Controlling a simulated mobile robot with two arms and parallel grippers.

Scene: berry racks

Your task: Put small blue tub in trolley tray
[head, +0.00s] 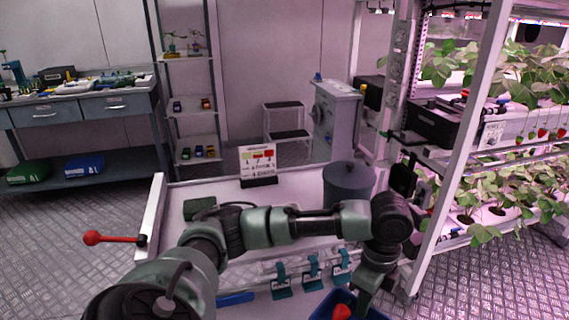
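A small blue tub (322,308) shows at the bottom edge of the head view, cut off by the frame, with a red berry (342,312) at it. My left arm reaches across the pale trolley tray (290,184). My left gripper (366,295) points down at the right part of the tub. Its fingers overlap the tub in the picture; I cannot tell whether they grip its rim. My arm hides much of the tray's front. My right gripper is not in view.
On the tray stand a dark grey round container (348,184), a small sign (258,163) and a dark green block (200,208). Several teal clips (311,271) line the front. A red-ended lever (95,238) sticks out left. Plant racks (455,160) stand close on the right.

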